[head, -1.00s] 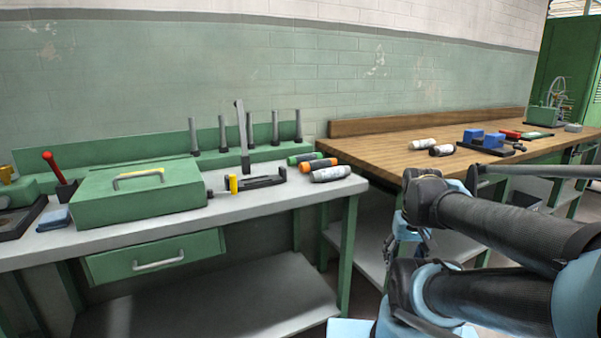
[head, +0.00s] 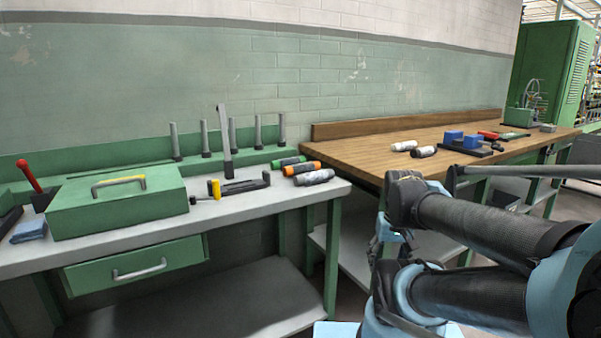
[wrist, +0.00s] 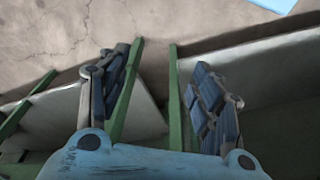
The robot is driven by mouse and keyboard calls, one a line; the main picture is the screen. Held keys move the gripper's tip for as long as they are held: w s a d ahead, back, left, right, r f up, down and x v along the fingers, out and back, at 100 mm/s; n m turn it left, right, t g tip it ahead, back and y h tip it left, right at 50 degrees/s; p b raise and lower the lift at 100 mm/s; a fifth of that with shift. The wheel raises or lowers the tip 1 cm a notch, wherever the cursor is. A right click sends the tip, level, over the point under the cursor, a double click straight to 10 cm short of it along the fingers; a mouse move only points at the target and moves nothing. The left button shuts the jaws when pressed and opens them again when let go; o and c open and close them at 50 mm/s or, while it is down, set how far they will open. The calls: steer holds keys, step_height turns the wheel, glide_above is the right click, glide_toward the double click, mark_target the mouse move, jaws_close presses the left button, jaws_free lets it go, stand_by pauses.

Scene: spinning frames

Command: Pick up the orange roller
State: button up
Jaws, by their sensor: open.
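The orange roller (head: 302,168) lies on the right end of the grey-topped green workbench (head: 235,208), between a green roller (head: 288,162) behind it and a pale grey roller (head: 315,177) in front. Its orange end shows and the rest is dark. My gripper (wrist: 165,95) is open in the wrist view, its two dark-blue padded fingers wide apart with nothing between them. That view looks down on bench legs, lower shelves and the floor; no roller shows there. In the head view my gripper is mostly hidden by my arm, right of the bench and below its top.
A green toolbox (head: 118,205), a yellow-handled tool (head: 215,188) and a dark holder (head: 245,184) stand on the bench. Upright grey spindles (head: 205,138) line its back. A wooden bench (head: 370,150) to the right carries two rollers and a blue device (head: 462,140).

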steer(key=w+a+r+n+y, duration=0.1)
steer(key=w+a+r+n, duration=0.5)
steer(key=w+r, duration=0.25)
steer(key=w+a+r+n+t, duration=0.1)
steer(key=w+a+r+n, duration=0.55)
steer(key=w+r, duration=0.2)
steer(key=w+a+r+n+y, duration=0.1)
steer(key=w+a+r+n, duration=0.4)
steer(key=w+r+n, duration=0.3)
steer(key=w+a+r+n, duration=0.4)
steer(key=w+a+r, duration=0.2)
steer(key=a, duration=0.3)
glide_toward(294, 166)
steer(key=x, duration=0.4)
steer(key=shift+s+a+f, duration=0.15)
steer(key=shift+a+f, duration=0.15)
steer(key=shift+f, duration=0.1)
steer(key=shift+w+d+x, duration=0.1)
steer(key=shift+x, duration=1.25)
steer(key=shift+w+d+x, duration=0.15)
steer(key=shift+x, duration=1.15)
steer(key=c, duration=1.2)
